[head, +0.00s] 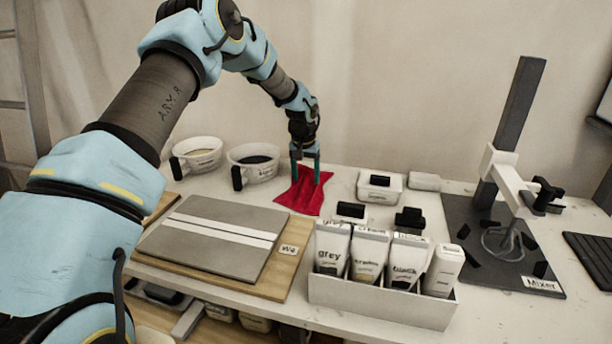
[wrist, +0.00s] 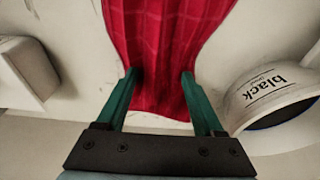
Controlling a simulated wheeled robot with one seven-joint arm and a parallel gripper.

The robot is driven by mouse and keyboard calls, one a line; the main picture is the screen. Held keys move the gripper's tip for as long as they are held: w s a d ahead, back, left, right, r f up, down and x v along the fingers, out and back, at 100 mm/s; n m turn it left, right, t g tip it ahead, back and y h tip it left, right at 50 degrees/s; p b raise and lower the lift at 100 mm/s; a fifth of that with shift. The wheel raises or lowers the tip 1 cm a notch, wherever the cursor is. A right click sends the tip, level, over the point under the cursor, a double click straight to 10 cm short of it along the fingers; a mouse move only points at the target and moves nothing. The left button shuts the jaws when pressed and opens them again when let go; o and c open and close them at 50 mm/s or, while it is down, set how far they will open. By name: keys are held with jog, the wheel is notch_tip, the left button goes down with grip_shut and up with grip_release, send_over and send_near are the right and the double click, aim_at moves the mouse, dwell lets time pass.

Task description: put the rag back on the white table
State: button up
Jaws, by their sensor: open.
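The red rag (head: 303,192) lies on the white table (head: 340,285), behind the tiled board and left of a small white box. In the wrist view the rag (wrist: 165,45) spreads flat, with its near end between the fingers. My gripper (head: 305,180) points down at the far end of the rag. Its green fingers stand apart on either side of the cloth; in the wrist view my gripper (wrist: 160,85) is open. I cannot tell whether the fingertips touch the table.
Two cups (head: 196,154), (head: 253,163) stand left of the rag; the black-labelled one (wrist: 270,95) is close to the gripper. A tiled board (head: 215,235), a tube box (head: 380,302) and a white box (head: 379,187) surround it. A mixer stand (head: 510,245) is at right.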

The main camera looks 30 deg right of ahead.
aim_at(304, 178)
jog(key=shift+r, duration=0.15)
notch_tip(304, 178, up, 12)
jog(key=s+a+f+b, duration=0.1)
jog(key=s+a+b, duration=0.1)
jog(key=s+a+r+n+y, duration=0.1)
jog(key=s+a+n, duration=0.1)
jog(key=a, duration=1.1)
jog(key=s+a+r+n, duration=0.1)
jog(key=a, duration=1.1)
jog(key=s+a+f+n, duration=0.2)
jog(key=s+a+n, duration=0.2)
jog(key=s+a, duration=1)
jog(key=a, duration=0.3)
jog(key=shift+s+a+f, duration=0.25)
jog(key=shift+a, duration=0.05)
